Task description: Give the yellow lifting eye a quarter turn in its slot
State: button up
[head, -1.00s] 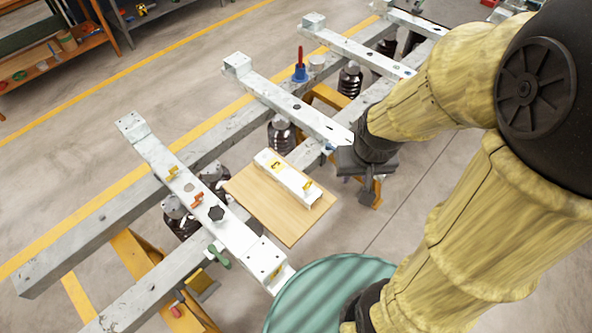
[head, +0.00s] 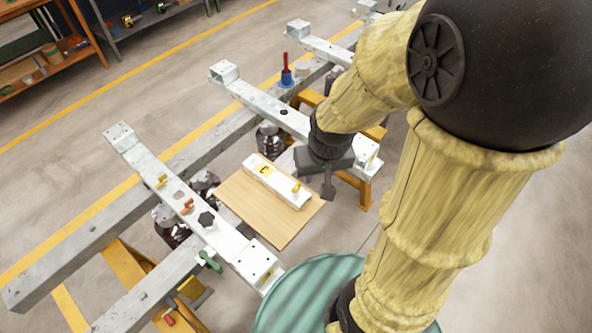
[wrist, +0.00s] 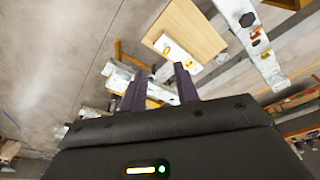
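A white block (head: 279,182) lies on a wooden board (head: 272,224). An upright yellow piece (head: 296,187), apparently the lifting eye, stands near the block's right end; it also shows in the wrist view (wrist: 190,61). A flatter yellow-edged piece (head: 264,170) sits near the other end. The slot itself is too small to make out. My gripper (head: 328,190) hangs to the right of the block, apart from it. In the wrist view its two dark fingers (wrist: 160,85) are spread with nothing between them, and the block lies beyond them.
A pale crossbeam (head: 185,203) left of the board carries a yellow piece (head: 162,181), an orange piece (head: 187,206), a black knob (head: 206,219) and a green handle (head: 210,261). Another crossbeam (head: 255,97) runs behind my gripper. A green round drum top (head: 310,295) is in front.

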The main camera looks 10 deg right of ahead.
jog(key=w+f+m+p, duration=0.2)
jog(key=w+f+m, duration=0.15)
jog(key=w, duration=0.55)
jog(key=m+g+p, duration=0.3)
jog(key=m, duration=0.4)
send_over(296, 184)
notch_tip(296, 184, down, 22)
jog(key=shift+d+r, duration=0.1)
jog(key=shift+r, duration=0.05)
jog(key=shift+f, duration=0.3)
notch_tip(296, 184, down, 10)
jog(key=b, duration=0.7)
jog(key=shift+f, duration=0.25)
jog(key=shift+r, duration=0.1)
grip_shut()
